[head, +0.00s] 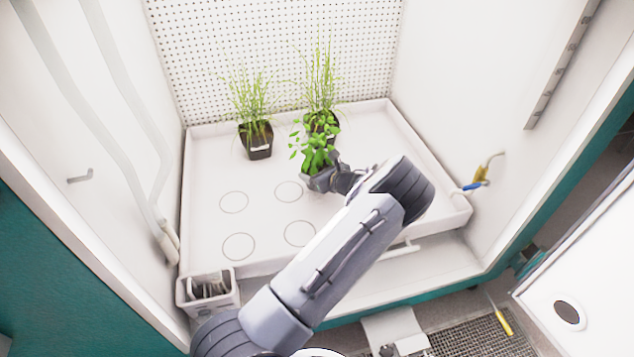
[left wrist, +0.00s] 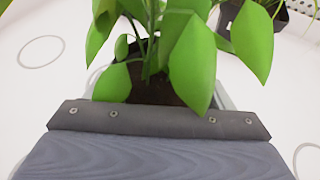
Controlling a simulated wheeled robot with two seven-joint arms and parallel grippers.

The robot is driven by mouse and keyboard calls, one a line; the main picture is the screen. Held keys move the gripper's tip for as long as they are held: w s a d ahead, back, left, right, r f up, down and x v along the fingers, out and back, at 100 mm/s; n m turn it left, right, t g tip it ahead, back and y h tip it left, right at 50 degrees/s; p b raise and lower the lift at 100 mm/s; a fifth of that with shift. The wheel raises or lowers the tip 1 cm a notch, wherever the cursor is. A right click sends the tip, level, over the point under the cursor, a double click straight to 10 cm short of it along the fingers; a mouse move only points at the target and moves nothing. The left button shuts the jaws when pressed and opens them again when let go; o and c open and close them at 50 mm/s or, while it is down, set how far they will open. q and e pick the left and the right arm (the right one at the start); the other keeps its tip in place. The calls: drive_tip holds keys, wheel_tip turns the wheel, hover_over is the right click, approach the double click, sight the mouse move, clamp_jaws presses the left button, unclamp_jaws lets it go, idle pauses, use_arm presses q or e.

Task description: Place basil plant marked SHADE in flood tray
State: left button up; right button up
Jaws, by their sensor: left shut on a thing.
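My left gripper (head: 318,180) is shut on the pot of a leafy green basil plant (head: 316,152), above or in the white flood tray (head: 208,178). In the left wrist view the basil's broad leaves (left wrist: 195,62) and dark soil (left wrist: 150,90) show just beyond the gripper's grey edge (left wrist: 160,118). The plant looks upright. I cannot tell whether the pot touches the tray floor. No SHADE marking is readable. The tray has several drawn circles on its floor, with empty ones at left and front. My right gripper is not in view.
Two grass-like potted plants stand at the back of the tray, one at left (head: 257,140) and one (head: 320,92) close behind the basil. A small box (head: 225,297) sits at the front left corner. White chamber walls enclose the left, back and right.

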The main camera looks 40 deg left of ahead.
use_arm(q)
wheel_tip(320, 180, down, 4)
drive_tip(key=b, duration=0.2)
drive_tip(key=shift+w+r+b, duration=0.1)
drive_tip(key=shift+r+b, duration=0.1)
drive_tip(key=shift+b, duration=0.1)
drive_tip(key=shift+a+r, duration=0.1)
drive_tip(key=shift+c, duration=0.5)
drive_tip(key=o, duration=1.3)
